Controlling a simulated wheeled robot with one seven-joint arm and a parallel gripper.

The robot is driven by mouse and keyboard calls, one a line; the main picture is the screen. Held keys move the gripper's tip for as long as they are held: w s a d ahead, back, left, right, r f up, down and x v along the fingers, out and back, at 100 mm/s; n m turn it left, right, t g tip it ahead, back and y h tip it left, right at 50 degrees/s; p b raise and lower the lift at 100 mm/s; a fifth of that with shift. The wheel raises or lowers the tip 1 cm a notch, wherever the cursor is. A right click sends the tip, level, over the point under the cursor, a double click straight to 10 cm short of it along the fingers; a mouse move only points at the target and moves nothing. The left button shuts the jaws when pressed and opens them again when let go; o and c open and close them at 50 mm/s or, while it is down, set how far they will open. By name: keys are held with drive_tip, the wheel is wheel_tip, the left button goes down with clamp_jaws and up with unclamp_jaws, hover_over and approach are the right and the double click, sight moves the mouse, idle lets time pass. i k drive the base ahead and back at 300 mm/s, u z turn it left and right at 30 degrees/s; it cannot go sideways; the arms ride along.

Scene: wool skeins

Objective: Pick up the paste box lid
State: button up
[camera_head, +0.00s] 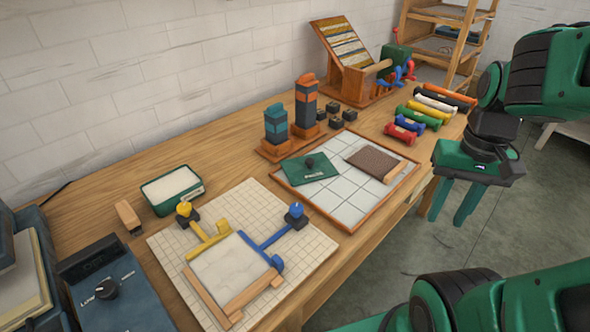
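The green paste box (163,209) stands uncovered to the left, with white paste inside. My gripper (453,207) hangs at the right, beyond the table's front edge as seen here, to the right of the lid and apart from it. Its two green fingers point down, spread apart, with nothing between them.
A brown pad (375,161) lies beside the lid on the board. Orange and teal upright blocks (306,101) stand behind it. Several coloured skeins (404,133) lie at the right. A gridded mat (168,256) with blue and yellow clamps lies in front. A wooden rack stands at the back.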

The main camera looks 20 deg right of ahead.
sight(301, 171)
drive_tip(key=u, duration=2.2)
drive_tip(key=k, duration=1.1)
drive_tip(key=z, duration=1.65)
drive_tip(key=i, duration=1)
drive_tip(key=u, duration=0.05)
